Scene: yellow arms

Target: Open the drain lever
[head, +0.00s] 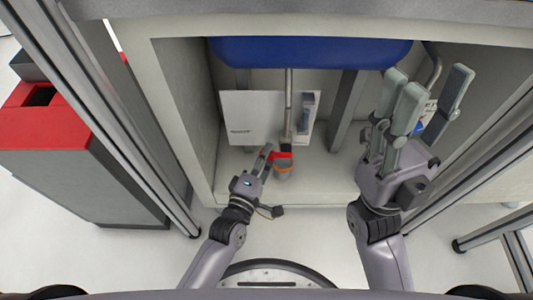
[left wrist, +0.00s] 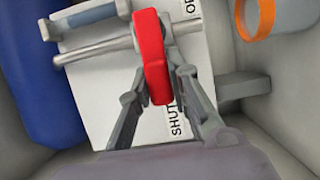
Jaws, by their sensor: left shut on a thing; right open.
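The red drain lever (head: 284,155) sits low on a grey vertical pipe (head: 289,95) inside the cabinet. In the left wrist view the lever (left wrist: 151,62) lies between the fingers, crossing the pipe (left wrist: 97,49). My left gripper (head: 268,154) is shut on the lever; the exact contact is partly hidden. A white panel behind it (left wrist: 192,60) carries the word SHUT and part of another word. My right gripper (head: 428,88) is open and raised at the right side of the cabinet, away from the lever.
A grey cup with an orange rim (head: 283,172) stands on the cabinet floor just below the lever. A blue basin (head: 310,52) hangs above. A grey post (head: 347,110) stands right of the pipe. A red-topped bin (head: 45,125) is outside at left.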

